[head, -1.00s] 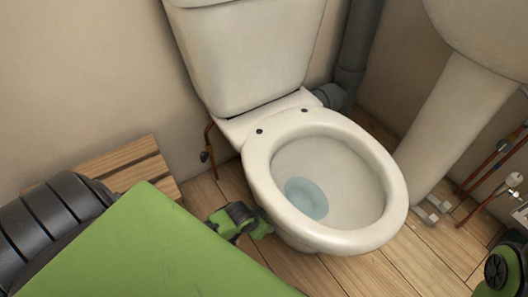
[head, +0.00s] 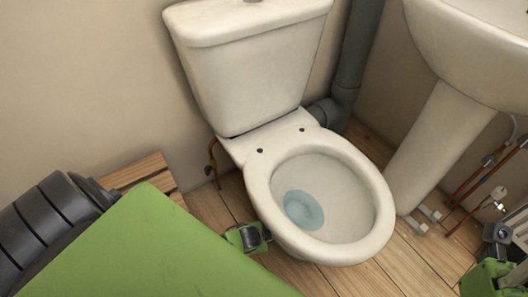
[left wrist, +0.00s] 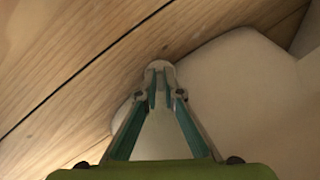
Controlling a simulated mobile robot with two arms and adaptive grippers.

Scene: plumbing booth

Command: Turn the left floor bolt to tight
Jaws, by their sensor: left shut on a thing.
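The toilet (head: 258,185) stands on the wooden floor, and its pale base also fills the right of the left wrist view (left wrist: 235,95). My left gripper (head: 262,240) is low beside the left of the bowl, partly covered by my green arm. In the left wrist view its two fingers (left wrist: 160,78) come together at the foot of the base, close to the floor. They are shut on the left floor bolt, of which only a small pale rounded part (left wrist: 160,65) seems to show. How tight it is cannot be seen. Part of my right gripper (head: 497,250) shows at the right edge.
A washbasin pedestal (head: 430,145) stands to the right, with copper pipes (head: 475,180) beyond it. A grey waste pipe (head: 355,70) rises behind the toilet. A slatted wooden piece (head: 138,172) lies by the left wall. The floor in front of the bowl is clear.

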